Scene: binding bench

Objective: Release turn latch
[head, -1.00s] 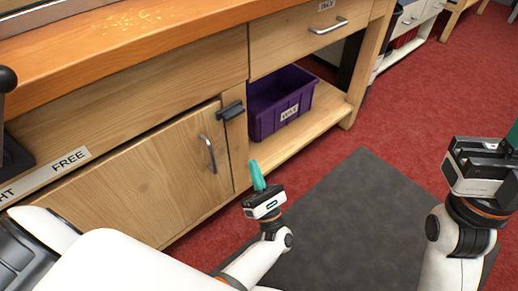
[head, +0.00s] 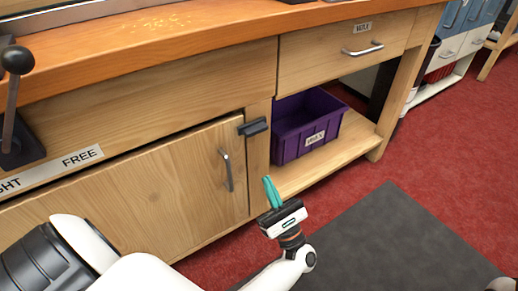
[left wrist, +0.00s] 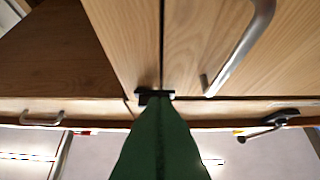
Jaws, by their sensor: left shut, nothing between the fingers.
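The turn latch (head: 254,128) is a dark grey bar lying roughly level across the seam between the cabinet door (head: 165,185) and the post to its right. My left gripper (head: 272,192) has teal fingers pressed together with nothing between them. It is below and in front of the latch, apart from it in the head view. In the left wrist view the green fingers (left wrist: 157,135) point at the latch (left wrist: 143,97), which shows just beyond their tips and is partly hidden by them. The door looks shut. My right gripper is out of view.
The door's metal handle (head: 227,170) is left of the latch. A purple bin (head: 306,124) sits on the open shelf to the right, under a drawer (head: 345,48). A black-knobbed lever (head: 14,95) stands at the left. The dark mat (head: 375,245) on the floor is clear.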

